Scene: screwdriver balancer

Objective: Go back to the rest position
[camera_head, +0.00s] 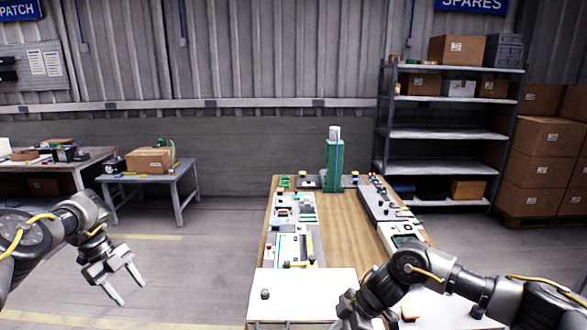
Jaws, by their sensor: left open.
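My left gripper (132,295) hangs over the bare floor at the lower left, left of the workbench. Its two fingers are apart and nothing is between them. My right arm comes in from the right over the near part of the bench. My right gripper (350,312) is at the bottom edge of the picture, and its fingertips cannot be made out. A tall green upright with a pale top (334,160) stands at the far end of the workbench (350,230); I cannot tell if it is the screwdriver balancer.
Boards and small parts line both sides of the bench, with bare wood between. A small dark knob (265,294) stands on the white near panel (310,283). A grey side table (190,182) holds a cardboard box (149,161). Shelving (440,134) and stacked cartons stand at the right.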

